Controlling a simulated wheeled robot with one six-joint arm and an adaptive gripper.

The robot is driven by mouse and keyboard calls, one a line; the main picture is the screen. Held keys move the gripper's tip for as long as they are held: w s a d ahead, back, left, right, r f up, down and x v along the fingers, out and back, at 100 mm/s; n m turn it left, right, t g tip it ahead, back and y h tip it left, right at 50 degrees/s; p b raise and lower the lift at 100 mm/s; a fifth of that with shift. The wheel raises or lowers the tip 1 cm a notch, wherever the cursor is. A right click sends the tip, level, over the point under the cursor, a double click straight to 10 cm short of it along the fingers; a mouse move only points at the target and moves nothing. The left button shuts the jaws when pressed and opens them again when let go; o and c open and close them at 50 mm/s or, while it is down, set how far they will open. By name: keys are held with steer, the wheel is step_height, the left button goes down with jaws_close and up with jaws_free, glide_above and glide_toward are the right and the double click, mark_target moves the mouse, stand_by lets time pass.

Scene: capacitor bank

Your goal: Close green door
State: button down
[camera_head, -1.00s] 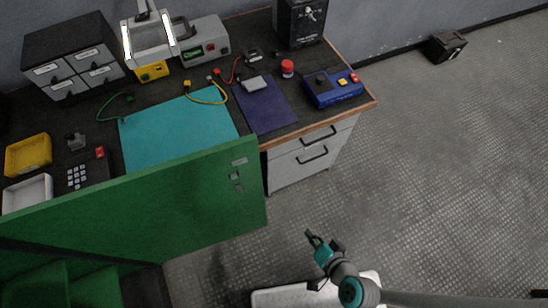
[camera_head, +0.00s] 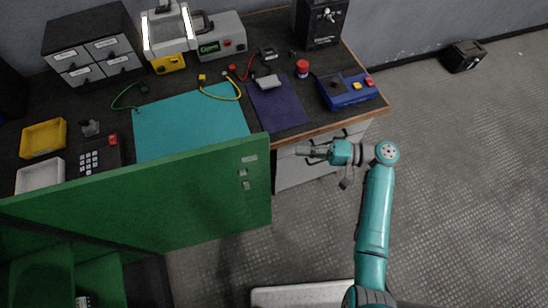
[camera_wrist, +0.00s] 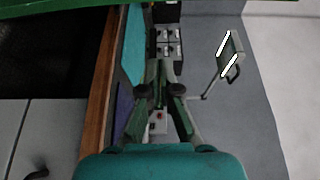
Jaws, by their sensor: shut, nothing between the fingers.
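The green door (camera_head: 150,205) stands open at the lower left of the head view, swung out from a green cabinet (camera_head: 45,275). Small metal latch plates (camera_head: 243,179) sit near its right edge. My gripper (camera_head: 303,151) is shut and empty, to the right of the door's free edge and apart from it, in front of the workbench drawers. The wrist view shows my gripper (camera_wrist: 160,72) with its fingers pointing along the bench side. A green strip of the door (camera_wrist: 50,10) crosses the top left of that view.
The workbench (camera_head: 290,133) runs behind the door, with a blue box (camera_head: 346,92), a teal mat (camera_head: 190,122) and drawer units on it. Grey drawers (camera_head: 300,172) stand close behind my gripper.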

steer(key=s+a, duration=0.2)
steer(key=a, duration=0.6)
steer(key=shift+s+a+r+g, duration=0.25)
steer(key=shift+a+r+g, duration=0.05)
steer(key=shift+a+r, duration=0.1)
stand_by(0.4)
